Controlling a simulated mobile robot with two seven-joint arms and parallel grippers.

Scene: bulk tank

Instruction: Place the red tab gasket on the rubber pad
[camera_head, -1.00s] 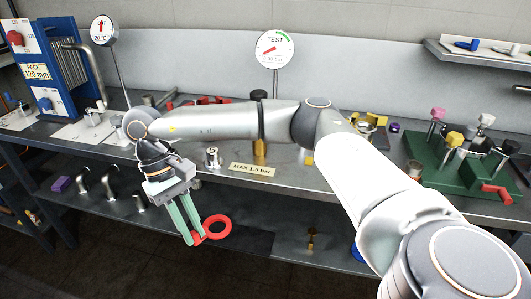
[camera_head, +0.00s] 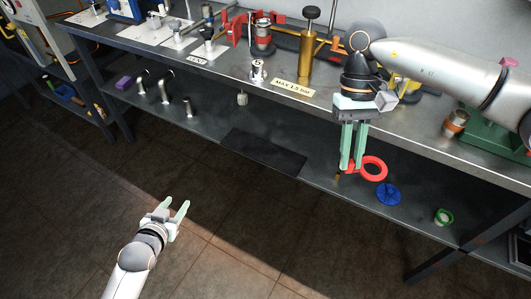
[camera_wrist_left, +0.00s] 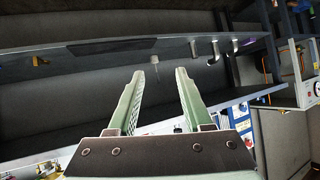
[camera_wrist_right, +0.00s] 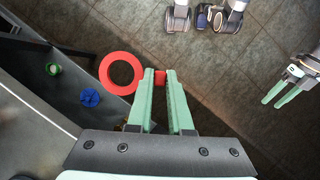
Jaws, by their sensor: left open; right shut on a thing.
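The red tab gasket (camera_head: 374,168) is a flat ring with a small tab. My right gripper (camera_head: 350,172) is shut on its tab and holds it in front of the bench's edge, above the lower shelf. The ring (camera_wrist_right: 121,73) sticks out to the left of the fingers in the right wrist view. The rubber pad is probably the flat black rectangle (camera_head: 263,152) on the lower shelf, left of the gasket; it also shows in the left wrist view (camera_wrist_left: 112,46). My left gripper (camera_head: 175,210) is open and empty, low over the floor in front of the shelf.
A blue wheel-like part (camera_head: 388,195) and a green ring part (camera_head: 443,217) lie on the lower shelf at right. Metal elbow pipes (camera_head: 163,92) and a purple block (camera_head: 124,83) are at its left. The bench top (camera_head: 285,78) overhangs behind the pad.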

